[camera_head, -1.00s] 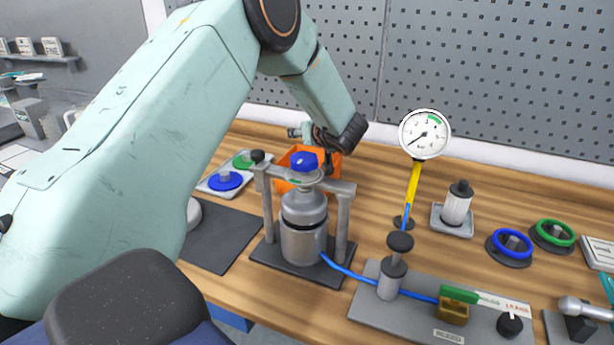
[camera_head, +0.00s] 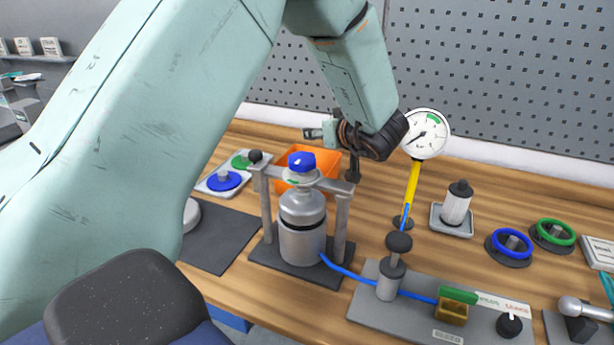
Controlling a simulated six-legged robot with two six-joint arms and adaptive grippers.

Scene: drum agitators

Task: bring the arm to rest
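My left arm (camera_head: 190,130) comes in from the left and reaches over the bench. Its dark wrist is in front of the pegboard, just left of the pressure gauge (camera_head: 425,133) in the picture. My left gripper (camera_head: 352,168) is mostly hidden behind the wrist. Only a small dark part shows below it, above the right side of the metal frame (camera_head: 341,222), and I cannot tell whether it is open or shut. My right gripper is not in view.
A silver canister (camera_head: 302,235) with a blue cap (camera_head: 301,162) stands in the frame. An orange bin (camera_head: 318,157) is behind it. A blue hose joins it to a grey valve plate (camera_head: 385,325). Blue (camera_head: 510,245) and green rings sit at the right. Bare wood lies between.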

